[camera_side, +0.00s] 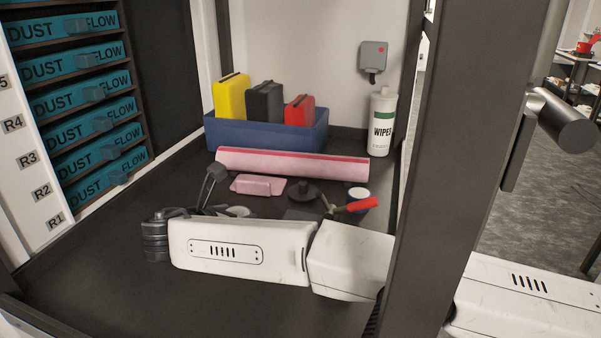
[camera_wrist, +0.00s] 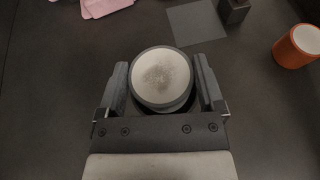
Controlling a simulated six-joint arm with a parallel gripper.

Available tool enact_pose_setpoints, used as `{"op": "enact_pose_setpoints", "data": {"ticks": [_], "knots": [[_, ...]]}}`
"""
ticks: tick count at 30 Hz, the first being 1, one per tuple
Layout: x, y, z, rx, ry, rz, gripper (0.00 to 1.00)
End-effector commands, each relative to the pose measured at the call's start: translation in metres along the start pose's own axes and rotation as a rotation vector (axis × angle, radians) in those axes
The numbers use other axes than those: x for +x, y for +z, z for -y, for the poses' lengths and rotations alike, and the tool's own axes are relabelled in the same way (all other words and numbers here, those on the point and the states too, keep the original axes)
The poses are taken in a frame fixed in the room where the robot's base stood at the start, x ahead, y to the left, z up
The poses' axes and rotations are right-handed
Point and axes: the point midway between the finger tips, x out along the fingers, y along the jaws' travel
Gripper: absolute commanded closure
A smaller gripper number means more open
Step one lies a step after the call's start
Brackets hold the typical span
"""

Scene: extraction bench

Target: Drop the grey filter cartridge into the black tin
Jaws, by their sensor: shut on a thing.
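The grey filter cartridge (camera_wrist: 162,84) is a short round piece with a dark grey rim and a pale, speckled top face. It sits between the two dark fingers of my gripper (camera_wrist: 161,74), which is shut on it from both sides. Its face is turned up to the wrist camera. A darker round edge shows just below it; I cannot tell what that is. In the side view my white arm link hides most of the gripper area. I cannot make out the black tin for certain in either view.
A dark square mat (camera_wrist: 197,24), a small dark block (camera_wrist: 234,11) and an orange cup (camera_wrist: 297,46) lie beyond the gripper. A pink roll (camera_side: 290,165), blue bin (camera_side: 265,133), wipes bottle (camera_side: 381,125) and red-handled tool (camera_side: 363,204) stand behind my arm. The front-left bench is clear.

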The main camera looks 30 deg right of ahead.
Motion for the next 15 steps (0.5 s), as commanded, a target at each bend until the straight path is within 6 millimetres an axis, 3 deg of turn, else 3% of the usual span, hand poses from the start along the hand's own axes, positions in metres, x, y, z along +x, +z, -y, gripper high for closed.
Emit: {"op": "enact_pose_setpoints", "data": {"ticks": [15], "knots": [[0.005,-0.013,0.000,0.000,0.001,0.000,0.78]]}}
